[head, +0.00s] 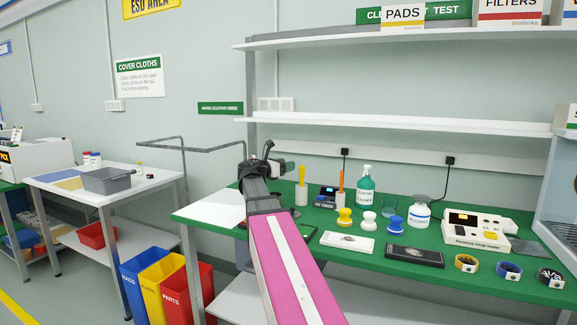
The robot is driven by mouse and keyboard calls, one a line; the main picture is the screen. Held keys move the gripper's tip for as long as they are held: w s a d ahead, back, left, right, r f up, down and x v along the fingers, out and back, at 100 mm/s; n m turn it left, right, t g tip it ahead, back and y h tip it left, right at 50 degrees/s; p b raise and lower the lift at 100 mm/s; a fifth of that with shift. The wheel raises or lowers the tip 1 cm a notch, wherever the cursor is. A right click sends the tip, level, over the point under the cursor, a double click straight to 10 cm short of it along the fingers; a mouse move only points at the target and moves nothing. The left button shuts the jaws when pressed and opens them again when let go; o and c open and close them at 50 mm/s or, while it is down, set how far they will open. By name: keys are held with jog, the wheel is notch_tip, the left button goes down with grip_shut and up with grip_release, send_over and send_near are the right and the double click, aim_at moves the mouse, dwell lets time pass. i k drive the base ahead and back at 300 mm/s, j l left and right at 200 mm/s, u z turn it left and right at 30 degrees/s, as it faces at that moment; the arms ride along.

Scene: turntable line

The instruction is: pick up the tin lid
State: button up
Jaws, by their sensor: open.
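I cannot make out a tin lid for certain anywhere in the head view. My arm reaches forward over the left part of the green workbench (222,226). My gripper (256,151) is at its far end, seen from behind, with its dark fingers apart. I see nothing held between them. The arm hides part of the bench's left side and front edge.
On the bench stand a green spray bottle (365,192), yellow (345,218), white (367,222) and blue (393,226) knobbed pieces, a white pump bottle (419,221), flat cases (414,256) and tape rolls (466,263). A shelf (400,123) hangs above. Coloured bins (185,290) stand left.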

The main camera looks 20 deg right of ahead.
aim_at(295, 214)
jog(key=k+j, duration=0.1)
jog(key=j, duration=0.85)
jog(key=k+j, duration=0.15)
jog(key=j, duration=0.35)
